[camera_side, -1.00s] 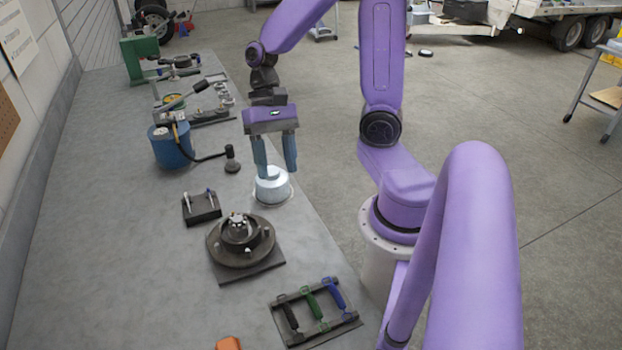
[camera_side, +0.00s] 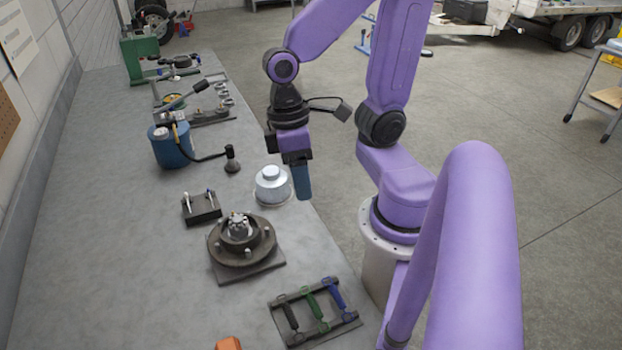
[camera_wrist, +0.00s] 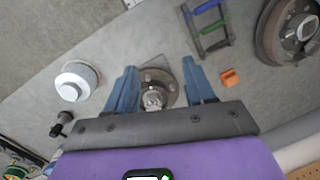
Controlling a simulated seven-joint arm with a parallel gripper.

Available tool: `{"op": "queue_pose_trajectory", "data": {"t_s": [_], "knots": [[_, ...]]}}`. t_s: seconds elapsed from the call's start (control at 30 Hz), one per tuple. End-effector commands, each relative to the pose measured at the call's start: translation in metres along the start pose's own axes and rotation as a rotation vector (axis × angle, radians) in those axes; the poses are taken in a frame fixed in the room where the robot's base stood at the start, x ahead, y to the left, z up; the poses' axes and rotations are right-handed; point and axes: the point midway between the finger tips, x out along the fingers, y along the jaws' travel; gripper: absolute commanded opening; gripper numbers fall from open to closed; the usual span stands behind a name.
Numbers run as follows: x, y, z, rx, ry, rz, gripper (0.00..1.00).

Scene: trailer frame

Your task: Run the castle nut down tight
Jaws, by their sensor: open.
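The dark hub (camera_side: 240,245) sits on a square plate on the bench. A small metallic castellated piece, seemingly the castle nut (camera_side: 238,220), is at its centre; whether it is seated cannot be told. In the wrist view the hub (camera_wrist: 172,92) shows beyond and between my fingers, with the bright nut-like centre (camera_wrist: 153,98) just above the gripper body. My gripper (camera_side: 302,188) hangs near the bench's right edge, right of a silver round can (camera_side: 272,188). In the wrist view my gripper (camera_wrist: 160,80) has its two blue fingers wide apart, with nothing held.
A rack (camera_side: 313,312) with black, green and blue handled tools lies near the front edge. An orange block (camera_side: 228,343) is at the bottom. A black holder (camera_side: 202,209) with two upright pins and a blue canister (camera_side: 171,147) stand left. Bare bench lies left of the hub.

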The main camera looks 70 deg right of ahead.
Motion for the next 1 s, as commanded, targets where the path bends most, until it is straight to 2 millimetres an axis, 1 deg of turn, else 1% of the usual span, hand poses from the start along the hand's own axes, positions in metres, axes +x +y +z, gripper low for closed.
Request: {"op": "queue_pose_trajectory", "data": {"t_s": [0.03, 0.3, 0.5, 0.7, 1.0], "knots": [[0.0, -0.003, 0.002, -0.058, 0.009, 0.015, 0.54], [-0.001, -0.015, 0.01, -0.352, 0.062, 0.091, 0.54], [-0.002, -0.022, 0.014, -0.519, 0.092, 0.131, 0.54], [-0.003, -0.025, 0.016, -0.596, 0.107, 0.149, 0.54], [-0.003, -0.025, 0.016, -0.605, 0.109, 0.151, 0.54]]}}
